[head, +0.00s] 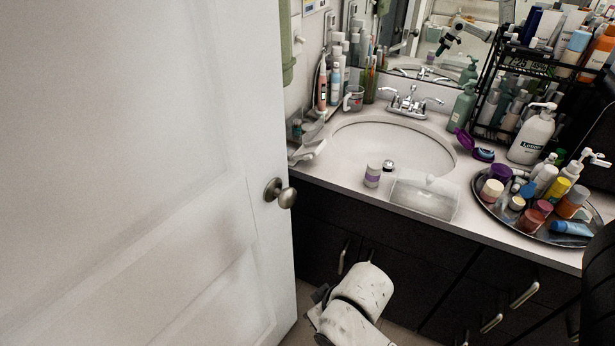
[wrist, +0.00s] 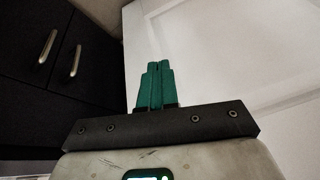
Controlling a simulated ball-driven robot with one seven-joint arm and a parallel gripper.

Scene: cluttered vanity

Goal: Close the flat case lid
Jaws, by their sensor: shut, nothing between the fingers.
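A flat, clear, pale case (head: 423,199) lies on the counter's front edge before the sink. A see-through panel seems to stand or tilt at its back, but I cannot tell the lid's exact angle. A small purple case (head: 464,138) with a dark blue base lies open right of the sink; its lid is raised. My gripper (wrist: 156,64) shows in the wrist view with its green fingers together and empty. It is low, facing the dark cabinet and the white door, away from both cases. In the head view my arm is below the counter and the fingers are hidden.
A white door (head: 220,170) with a round knob (head: 280,193) fills the left. A purple-banded jar (head: 372,175) stands left of the clear case. A crowded round tray (head: 487,208) is on the right. Dark cabinets with handles (head: 525,294) are below the counter (head: 335,178).

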